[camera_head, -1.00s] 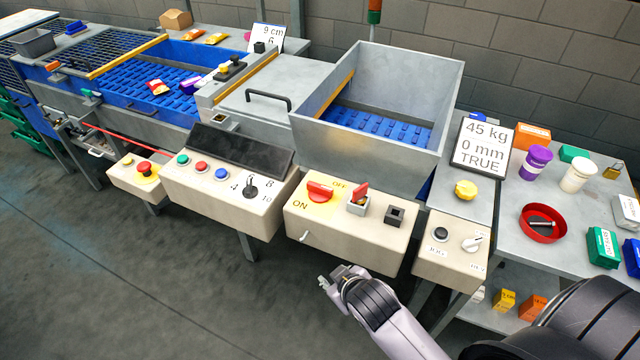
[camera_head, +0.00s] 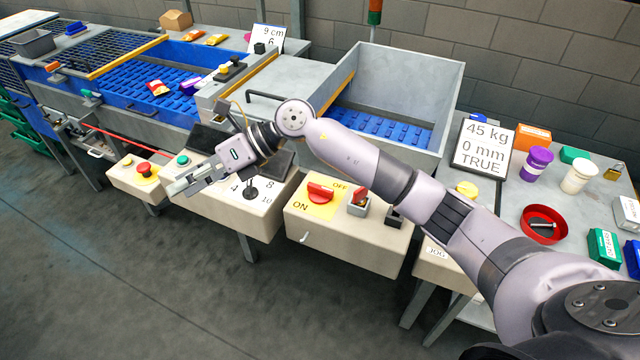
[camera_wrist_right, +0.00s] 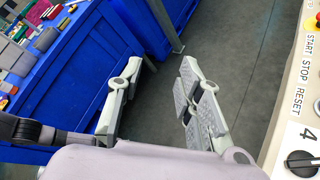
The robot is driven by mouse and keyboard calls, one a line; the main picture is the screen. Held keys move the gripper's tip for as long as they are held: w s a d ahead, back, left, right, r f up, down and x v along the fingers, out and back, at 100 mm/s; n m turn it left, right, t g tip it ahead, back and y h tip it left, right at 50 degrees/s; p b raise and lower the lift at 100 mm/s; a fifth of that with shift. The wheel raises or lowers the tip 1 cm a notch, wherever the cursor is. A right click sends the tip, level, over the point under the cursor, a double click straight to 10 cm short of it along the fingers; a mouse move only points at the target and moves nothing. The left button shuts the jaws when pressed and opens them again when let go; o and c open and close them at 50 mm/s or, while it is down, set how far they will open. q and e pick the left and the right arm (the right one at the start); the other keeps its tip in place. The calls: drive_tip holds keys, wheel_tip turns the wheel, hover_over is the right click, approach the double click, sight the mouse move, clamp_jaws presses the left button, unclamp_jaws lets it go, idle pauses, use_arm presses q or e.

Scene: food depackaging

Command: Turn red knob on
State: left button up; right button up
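The red knob (camera_head: 320,191) sits on a yellow plate marked ON at lower left and OFF at upper right, on the front of a beige control box (camera_head: 345,238). Its handle lies roughly sideways; I cannot tell its exact setting. My right gripper (camera_head: 178,187) is left of the knob, over the neighbouring button box, apart from the knob. In the right wrist view its fingers (camera_wrist_right: 160,78) are spread with nothing between them. The red knob is not in the wrist view. My left gripper is not in view.
A red-handled switch (camera_head: 360,195) and a dark socket stand right of the knob. The button box (camera_head: 225,215) lies under my right gripper, its dial showing. A smaller box with a red emergency button (camera_head: 144,169) is further left. Open floor lies in front.

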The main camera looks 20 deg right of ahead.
drive_tip(key=w+d+f+n+h, duration=0.1)
drive_tip(key=w+d+f+h, duration=0.15)
drive_tip(key=d, duration=0.25)
drive_tip(key=w+d+f+h, duration=0.1)
drive_tip(key=d+h, duration=0.3)
drive_tip(key=d, duration=0.1)
wheel_tip(320, 180, up, 4)
drive_tip(key=m+g+h, duration=0.1)
drive_tip(key=g+h, duration=0.1)
drive_tip(key=h, duration=0.5)
hover_over(320, 187)
wheel_tip(320, 187, down, 16)
drive_tip(key=p, duration=0.4)
drive_tip(key=shift+d+f, duration=0.1)
drive_tip(key=shift+f, duration=0.55)
drive_tip(key=shift+c, duration=0.5)
clamp_jaws()
